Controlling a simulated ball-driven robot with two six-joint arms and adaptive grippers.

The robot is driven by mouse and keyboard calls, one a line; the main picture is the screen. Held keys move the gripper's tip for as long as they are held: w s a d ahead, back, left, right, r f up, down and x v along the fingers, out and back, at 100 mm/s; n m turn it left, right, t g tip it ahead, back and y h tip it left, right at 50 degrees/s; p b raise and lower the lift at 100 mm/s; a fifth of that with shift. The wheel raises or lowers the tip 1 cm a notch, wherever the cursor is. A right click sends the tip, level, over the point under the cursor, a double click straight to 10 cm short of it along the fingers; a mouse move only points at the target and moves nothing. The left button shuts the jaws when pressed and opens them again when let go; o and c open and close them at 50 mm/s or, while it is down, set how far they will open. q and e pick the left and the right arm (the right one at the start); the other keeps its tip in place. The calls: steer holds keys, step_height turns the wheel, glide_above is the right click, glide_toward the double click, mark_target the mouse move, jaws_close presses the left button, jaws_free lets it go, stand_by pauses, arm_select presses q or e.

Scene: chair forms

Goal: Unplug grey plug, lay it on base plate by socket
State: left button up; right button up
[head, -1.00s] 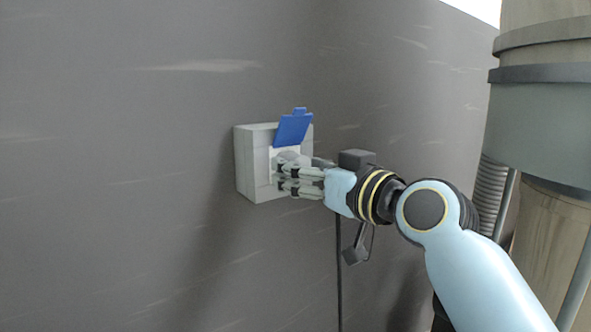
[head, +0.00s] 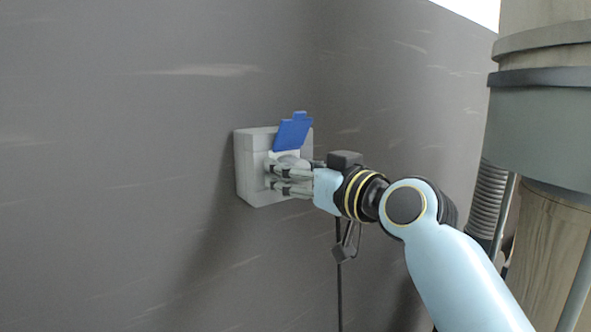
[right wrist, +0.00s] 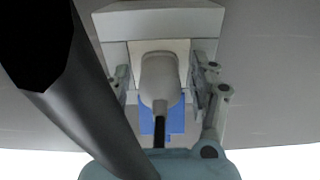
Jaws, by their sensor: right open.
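A pale grey socket box (head: 254,165) is fixed on the dark grey wall, with its blue lid (head: 293,132) raised. The grey plug (right wrist: 158,80) sits against the box's light face plate in the right wrist view, with its black cord running off it. In the head view the plug is mostly hidden by the fingers. My right gripper (head: 275,177) is at the front of the box. Its fingers stand open on both sides of the plug (right wrist: 161,88), with a gap visible on each side. My left gripper is not in view.
A dark cable (head: 339,285) hangs down the wall below my right wrist. A thick column with grey bands (head: 545,125) and a corrugated hose (head: 492,200) stand at the right. The wall left of the box is clear.

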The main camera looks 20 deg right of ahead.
stand_by(0.7)
jaws_close()
steer(key=shift+s, duration=0.15)
steer(key=shift+s+f, duration=0.1)
steer(key=shift+p+v, duration=0.7)
steer(key=shift+v, duration=2.1)
steer(key=shift+d, duration=0.1)
steer(key=v, duration=0.5)
steer(key=shift+p, duration=0.4)
